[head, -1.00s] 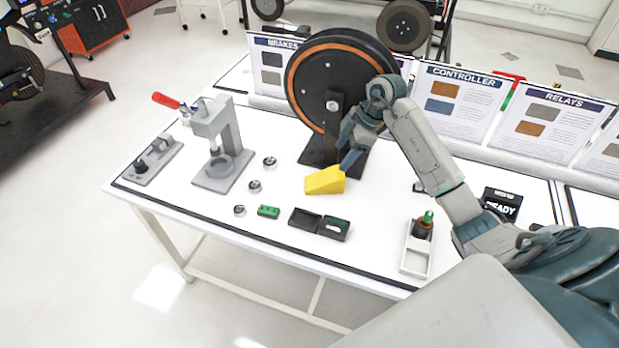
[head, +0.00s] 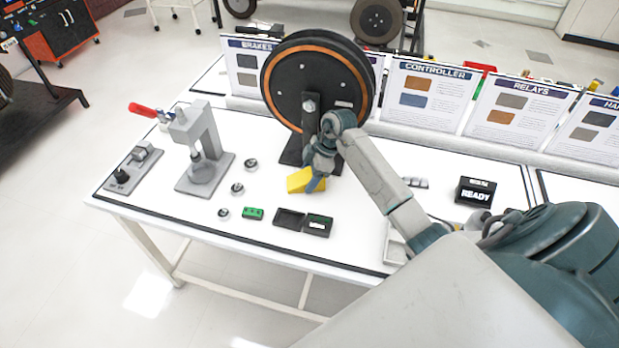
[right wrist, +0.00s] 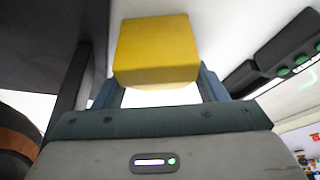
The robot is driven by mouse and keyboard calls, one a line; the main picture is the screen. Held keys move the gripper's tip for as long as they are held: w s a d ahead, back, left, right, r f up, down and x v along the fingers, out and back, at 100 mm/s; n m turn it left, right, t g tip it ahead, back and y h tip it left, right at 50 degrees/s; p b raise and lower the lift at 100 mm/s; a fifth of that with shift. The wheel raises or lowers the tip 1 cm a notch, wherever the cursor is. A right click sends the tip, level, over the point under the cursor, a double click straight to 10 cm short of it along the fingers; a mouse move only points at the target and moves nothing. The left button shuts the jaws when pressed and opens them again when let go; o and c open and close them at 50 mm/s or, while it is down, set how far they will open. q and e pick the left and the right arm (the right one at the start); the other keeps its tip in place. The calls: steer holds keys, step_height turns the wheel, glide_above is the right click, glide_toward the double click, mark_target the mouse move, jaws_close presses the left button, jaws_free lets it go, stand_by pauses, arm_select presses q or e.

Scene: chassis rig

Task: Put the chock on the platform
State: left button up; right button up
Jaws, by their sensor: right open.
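The yellow chock (head: 297,181) lies on the white table in front of the wheel stand. In the right wrist view the chock (right wrist: 155,48) shows at the finger ends. My right gripper (head: 315,182) is down at the chock, and one finger hides part of it. In the right wrist view its open fingers (right wrist: 160,88) stand on either side of the chock's near end. I cannot tell whether they touch it. The dark base plate (head: 291,157) under the black wheel is just behind; no other platform is clearly identifiable. My left gripper is out of view.
The big black wheel (head: 290,85) with an orange ring stands close behind my gripper. A grey press (head: 200,150), several small round parts, a green block (head: 253,213) and an open black case (head: 290,217) lie to the left and front. A READY box (head: 476,192) stands right.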

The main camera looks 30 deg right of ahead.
steer(key=c, duration=0.9)
steer(key=shift+c, duration=0.4)
steer(key=shift+r, duration=0.15)
